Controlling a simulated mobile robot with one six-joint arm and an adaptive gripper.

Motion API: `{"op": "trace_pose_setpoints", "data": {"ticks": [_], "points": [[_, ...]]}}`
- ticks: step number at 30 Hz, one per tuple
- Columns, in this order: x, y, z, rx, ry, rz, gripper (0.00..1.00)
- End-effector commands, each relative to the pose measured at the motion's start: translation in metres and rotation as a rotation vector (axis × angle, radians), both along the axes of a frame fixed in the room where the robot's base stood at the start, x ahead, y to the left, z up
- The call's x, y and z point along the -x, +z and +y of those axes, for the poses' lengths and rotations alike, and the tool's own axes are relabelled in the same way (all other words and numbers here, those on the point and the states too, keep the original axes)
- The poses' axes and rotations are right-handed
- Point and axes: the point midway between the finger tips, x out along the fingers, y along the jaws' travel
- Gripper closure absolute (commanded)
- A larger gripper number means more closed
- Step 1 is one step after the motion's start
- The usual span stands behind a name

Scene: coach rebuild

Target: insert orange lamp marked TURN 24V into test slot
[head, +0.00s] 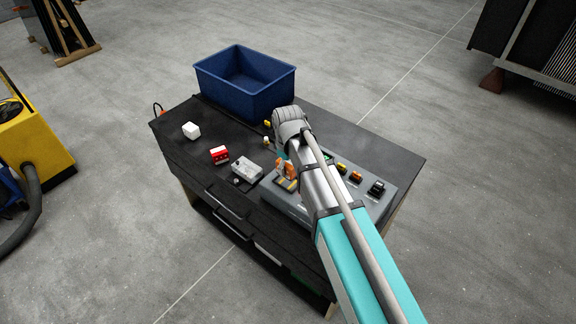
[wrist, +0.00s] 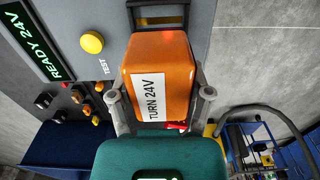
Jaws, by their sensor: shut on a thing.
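My gripper (wrist: 160,92) is shut on the orange lamp (wrist: 163,58), one finger on each side of it. The lamp's white label reads TURN 24V, sideways in the wrist view. The lamp's far end is by the dark-framed test slot (wrist: 172,4) on the grey test panel (wrist: 110,12). I cannot tell whether the lamp touches the slot or is inside it. In the head view the lamp (head: 285,167) shows as orange beside my arm, low over the panel (head: 288,203). My arm hides much of the panel there.
The panel has a green display (wrist: 35,40) reading READY 24V, a yellow button (wrist: 92,42) by the word TEST, and several small lamps.

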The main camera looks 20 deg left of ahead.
Motion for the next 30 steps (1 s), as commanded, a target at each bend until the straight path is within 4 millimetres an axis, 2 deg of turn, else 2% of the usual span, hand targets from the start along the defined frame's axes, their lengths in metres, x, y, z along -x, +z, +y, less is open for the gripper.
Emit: {"op": "trace_pose_setpoints", "data": {"ticks": [3, 10, 30], "points": [[0.000, -0.013, 0.000, 0.000, 0.000, 0.000, 0.88], [0.000, -0.026, 0.000, 0.000, -0.001, 0.000, 0.88], [-0.001, -0.028, -0.001, 0.000, -0.002, 0.000, 0.88]]}}
